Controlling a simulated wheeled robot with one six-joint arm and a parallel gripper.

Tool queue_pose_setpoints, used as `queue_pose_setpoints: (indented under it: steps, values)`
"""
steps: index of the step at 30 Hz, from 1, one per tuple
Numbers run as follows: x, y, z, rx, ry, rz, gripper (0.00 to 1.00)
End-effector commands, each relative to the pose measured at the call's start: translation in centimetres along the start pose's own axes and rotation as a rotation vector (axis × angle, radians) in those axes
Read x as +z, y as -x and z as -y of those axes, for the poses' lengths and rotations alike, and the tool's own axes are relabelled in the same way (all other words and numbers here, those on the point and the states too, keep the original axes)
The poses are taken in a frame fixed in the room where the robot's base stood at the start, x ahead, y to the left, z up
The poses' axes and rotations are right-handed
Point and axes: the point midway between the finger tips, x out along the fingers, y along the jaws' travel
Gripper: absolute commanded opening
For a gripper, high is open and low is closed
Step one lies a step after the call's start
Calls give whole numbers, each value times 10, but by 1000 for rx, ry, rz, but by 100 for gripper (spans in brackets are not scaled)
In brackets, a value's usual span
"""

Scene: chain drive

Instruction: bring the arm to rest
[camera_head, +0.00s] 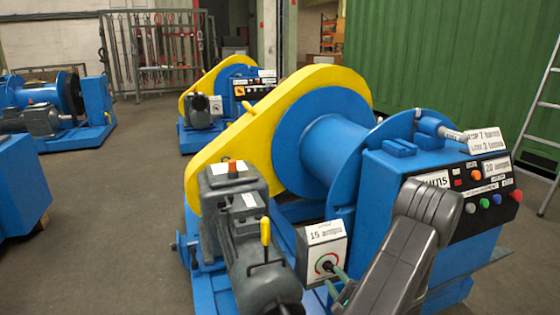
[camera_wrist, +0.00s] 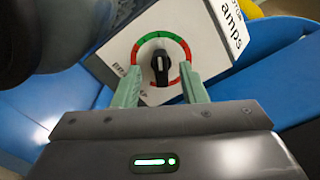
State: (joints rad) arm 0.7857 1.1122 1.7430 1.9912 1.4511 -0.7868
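My gripper (camera_wrist: 160,84) is open in the wrist view, its two pale green fingers well apart. Between and just beyond the fingertips is a black knob (camera_wrist: 160,66), which neither finger seems to touch. The knob sits on a white box with a dial of green and red arcs (camera_wrist: 143,42). In the head view, my gripper (camera_head: 338,279) is in front of this white box (camera_head: 322,245), labelled "15 amps", at the front of the near blue winch. My dark grey arm (camera_head: 405,250) reaches in from the lower right and hides part of the winch.
The near winch has a yellow chain guard (camera_head: 235,135), a blue drum (camera_head: 340,155), a grey motor (camera_head: 243,235) with a yellow lever (camera_head: 265,231), and a button panel (camera_head: 470,190). Other blue winches stand behind and left. A ladder (camera_head: 545,120) leans at right. Floor (camera_head: 100,210) is clear at left.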

Motion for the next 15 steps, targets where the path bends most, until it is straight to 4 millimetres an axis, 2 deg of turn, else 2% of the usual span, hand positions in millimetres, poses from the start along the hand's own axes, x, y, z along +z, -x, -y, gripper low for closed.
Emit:
queue_pose_setpoints:
  steps: [6,15]
  values:
    - [1,-42,0,0,-6,2,38]
    - [2,-38,8,0,-189,-1,38]
